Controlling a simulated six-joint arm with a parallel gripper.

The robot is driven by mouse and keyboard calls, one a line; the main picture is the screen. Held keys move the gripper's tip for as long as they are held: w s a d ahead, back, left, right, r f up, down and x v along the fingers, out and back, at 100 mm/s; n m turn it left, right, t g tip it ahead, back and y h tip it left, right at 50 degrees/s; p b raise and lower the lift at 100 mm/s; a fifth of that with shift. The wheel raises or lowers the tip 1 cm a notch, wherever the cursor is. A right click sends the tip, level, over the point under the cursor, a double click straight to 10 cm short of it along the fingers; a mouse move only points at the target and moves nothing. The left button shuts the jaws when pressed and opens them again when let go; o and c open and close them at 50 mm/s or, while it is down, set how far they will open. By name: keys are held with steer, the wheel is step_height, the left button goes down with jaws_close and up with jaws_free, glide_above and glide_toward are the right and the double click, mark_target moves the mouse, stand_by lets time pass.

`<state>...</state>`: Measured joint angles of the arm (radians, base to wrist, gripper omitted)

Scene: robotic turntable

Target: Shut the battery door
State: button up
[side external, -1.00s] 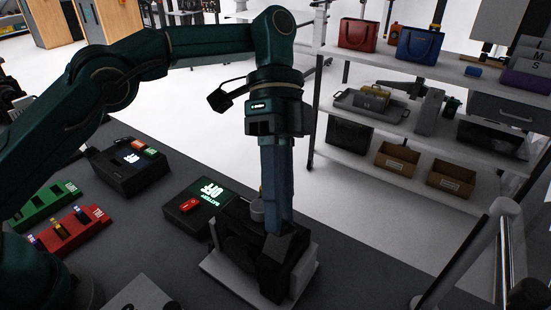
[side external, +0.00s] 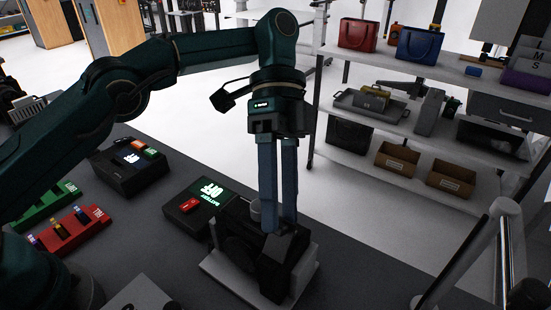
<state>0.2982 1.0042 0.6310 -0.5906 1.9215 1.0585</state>
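A black device (side external: 240,238) with a blocky right end stands on a light grey plate (side external: 232,284) at the lower middle of the side external view. A battery door cannot be made out on its dark surfaces, so its position is unclear. My gripper (side external: 279,229) points straight down over the right part of the device. Its two long blue-grey fingers are apart with a gap between them. The fingertips are at or just above the top of the device; contact cannot be told. Nothing shows between the fingers.
A black box (side external: 182,217) with a lit "OFF" sign and red switch stands left of the device. Another black box (side external: 125,182) with lit markings is farther left. Green (side external: 45,205) and red (side external: 75,236) trays hold small items. Shelves (side external: 365,113) stand behind at right.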

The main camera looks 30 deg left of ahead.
steer(key=shift+s, duration=0.15)
steer(key=shift+s+r+m+t, duration=0.2)
steer(key=shift+s+t, duration=0.35)
steer(key=shift+t, duration=0.3)
steer(key=shift+s+r+m+t, duration=0.2)
steer(key=shift+s+t, duration=0.3)
steer(key=shift+t, duration=0.35)
steer(key=shift+s+f+m+t, duration=0.1)
steer(key=shift+s+m+t, duration=0.2)
steer(key=shift+s+t, duration=0.8)
steer(key=a+r+n+t, duration=0.2)
steer(key=a+r+t, duration=0.1)
steer(key=a+r, duration=0.45)
steer(key=s+a+f+n+t+y, duration=0.1)
steer(key=s+a+f+n+y, duration=0.1)
steer(key=a+n, duration=0.4)
steer(key=s+a+f+n+t+y, duration=0.2)
steer(key=a+n, duration=0.4)
steer(key=n, duration=0.6)
step_height(320, 180, down, 2)
steer(key=shift+s+a+f+t+y, duration=0.1)
steer(key=shift+s+a+t+y, duration=0.15)
steer(key=shift+s+y, duration=0.4)
